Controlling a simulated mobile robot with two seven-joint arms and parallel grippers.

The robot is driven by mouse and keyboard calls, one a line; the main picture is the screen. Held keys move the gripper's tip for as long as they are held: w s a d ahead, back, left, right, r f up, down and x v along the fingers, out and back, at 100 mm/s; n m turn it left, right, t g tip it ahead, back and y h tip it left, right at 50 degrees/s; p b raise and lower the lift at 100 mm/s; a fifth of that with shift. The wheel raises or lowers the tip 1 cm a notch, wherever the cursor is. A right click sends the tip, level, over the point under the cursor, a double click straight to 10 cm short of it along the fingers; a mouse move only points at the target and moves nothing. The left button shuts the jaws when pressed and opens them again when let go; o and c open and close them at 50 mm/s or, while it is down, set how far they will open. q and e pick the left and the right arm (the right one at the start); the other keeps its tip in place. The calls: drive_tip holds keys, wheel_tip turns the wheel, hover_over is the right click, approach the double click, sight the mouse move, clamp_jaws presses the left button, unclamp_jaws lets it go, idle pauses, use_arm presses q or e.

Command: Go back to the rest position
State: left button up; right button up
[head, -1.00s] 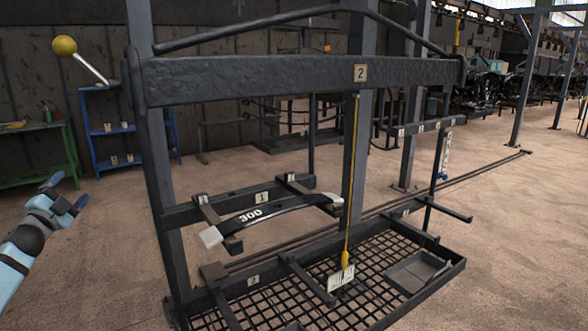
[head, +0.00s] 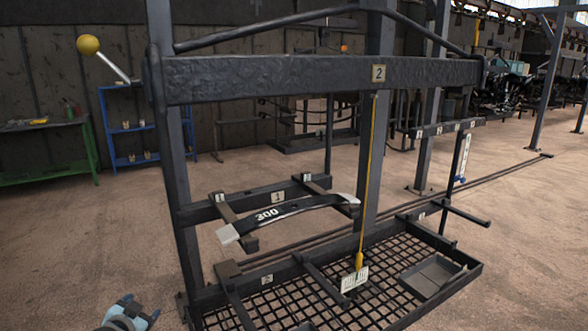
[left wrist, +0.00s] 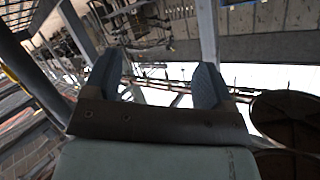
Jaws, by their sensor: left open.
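My left gripper (head: 138,309) shows at the bottom left of the head view, low and cut off by the lower edge. It is apart from the dark spring rack (head: 270,80). In the left wrist view its two blue-grey fingers (left wrist: 155,82) stand wide apart with nothing between them. My right gripper is in neither view now. A black leaf spring (head: 290,212) marked 300, with pale ends, lies across two supports of the rack.
The rack has a mesh bottom shelf (head: 345,283), a yellow hanging cord with a tag (head: 355,279) and a lever with a yellow ball (head: 88,44). A blue shelf (head: 128,125) and green bench (head: 50,178) stand behind. The floor at left is clear.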

use_arm(q)
drive_tip(key=s+d+f+g+h, duration=0.1)
drive_tip(key=s+d+f, duration=0.5)
drive_tip(key=s+d, duration=0.25)
drive_tip(key=s+d+f+g+h, duration=0.1)
drive_tip(key=s+d+f+h, duration=0.1)
drive_tip(key=s+d+f, duration=0.5)
drive_tip(key=s+d+r+n+g+h, duration=0.1)
drive_tip(key=s+d, duration=0.4)
drive_tip(key=s, duration=0.4)
drive_tip(key=s+d+n+g, duration=0.1)
drive_tip(key=s+d, duration=0.4)
drive_tip(key=s, duration=0.4)
wheel_tip(320, 180, up, 14)
drive_tip(key=p, duration=1.6)
drive_tip(key=shift+s+a+r+t+p, duration=0.25)
drive_tip(key=shift+s+a+t+p, duration=0.1)
drive_tip(key=shift+a+t+p, duration=0.1)
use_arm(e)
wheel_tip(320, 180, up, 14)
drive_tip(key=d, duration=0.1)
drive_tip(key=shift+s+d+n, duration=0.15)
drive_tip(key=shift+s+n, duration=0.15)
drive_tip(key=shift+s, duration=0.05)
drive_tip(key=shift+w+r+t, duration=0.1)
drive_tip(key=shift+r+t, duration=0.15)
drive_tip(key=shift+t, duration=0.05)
